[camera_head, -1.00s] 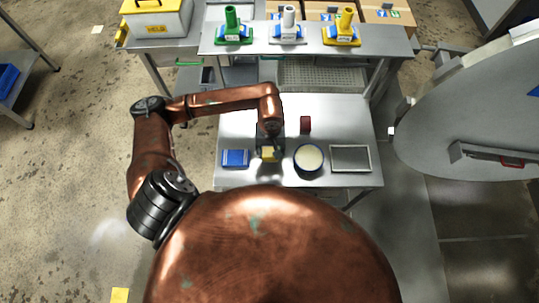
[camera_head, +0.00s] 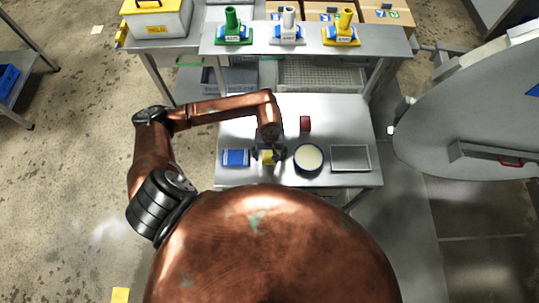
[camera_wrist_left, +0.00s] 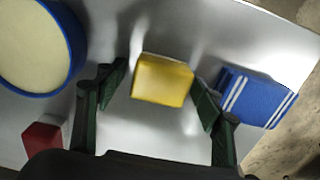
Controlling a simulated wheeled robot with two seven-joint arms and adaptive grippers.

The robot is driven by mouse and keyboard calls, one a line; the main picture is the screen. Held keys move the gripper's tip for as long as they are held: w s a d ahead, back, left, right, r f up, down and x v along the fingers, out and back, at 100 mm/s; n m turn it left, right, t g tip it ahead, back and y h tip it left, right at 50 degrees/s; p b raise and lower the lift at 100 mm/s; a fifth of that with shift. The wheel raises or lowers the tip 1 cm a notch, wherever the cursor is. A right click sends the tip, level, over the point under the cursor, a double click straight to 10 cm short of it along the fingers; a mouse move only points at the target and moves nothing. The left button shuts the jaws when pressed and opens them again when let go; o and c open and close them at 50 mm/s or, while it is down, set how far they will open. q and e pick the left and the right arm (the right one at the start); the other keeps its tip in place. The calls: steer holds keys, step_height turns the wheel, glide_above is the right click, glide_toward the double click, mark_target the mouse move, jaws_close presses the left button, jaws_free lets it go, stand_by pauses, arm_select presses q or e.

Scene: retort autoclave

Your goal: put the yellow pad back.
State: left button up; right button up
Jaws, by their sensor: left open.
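The yellow pad (camera_wrist_left: 162,80) is a small block on the metal table. In the left wrist view it lies between the fingers of my left gripper (camera_wrist_left: 160,92), which is open, with a narrow gap at the pad's left side; the right finger is very close to it. In the head view my left gripper (camera_head: 268,153) comes down over the yellow pad (camera_head: 267,157) and partly hides it. My right gripper does not show in either view.
A blue pad with white stripes (camera_head: 236,157) lies left of the yellow pad. A round blue-rimmed dish (camera_head: 308,159) and a grey tray (camera_head: 350,158) are to the right. A red block (camera_head: 305,123) lies behind. Green, white and yellow stands occupy the back shelf (camera_head: 215,47).

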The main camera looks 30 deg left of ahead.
mark_target(270, 155)
arm_select(q)
step_height(270, 155, up, 12)
steer(key=shift+b, duration=0.35)
stand_by(0.5)
